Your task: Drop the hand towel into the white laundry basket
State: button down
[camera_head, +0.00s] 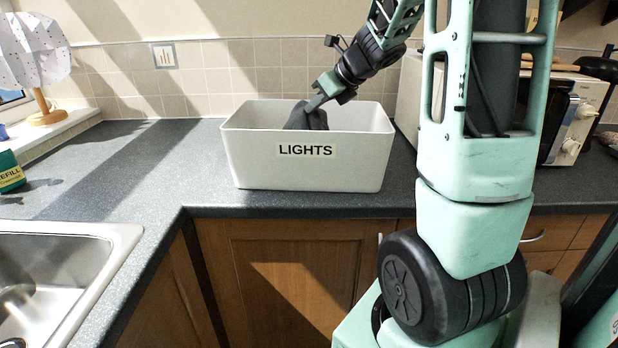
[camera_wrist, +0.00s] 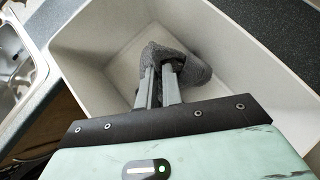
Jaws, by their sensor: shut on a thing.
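The white laundry basket (camera_head: 255,160) is a rectangular bin labelled "LIGHTS" on the dark counter in the head view. It fills much of the wrist view (camera_wrist: 235,60). The hand towel (camera_head: 306,117) is dark grey and bunched, and its lower part is hidden behind the basket's front wall. My gripper (camera_head: 314,103) reaches down over the basket and is shut on the towel. In the wrist view the fingers (camera_wrist: 161,72) pinch the grey towel (camera_wrist: 190,58) inside the basket's opening. I cannot tell whether the towel touches the basket floor.
A steel sink (camera_head: 100,250) is at the lower left. A lamp (camera_head: 35,60) stands on the sill at the left, with a green box (camera_head: 10,172) below it. A microwave (camera_head: 570,115) is at the right behind my arm. The counter left of the basket is clear.

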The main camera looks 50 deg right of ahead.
jog(key=c, duration=0.9)
grip_release()
notch_tip(320, 180, up, 12)
jog(key=p, duration=1)
jog(key=shift+p, duration=0.4)
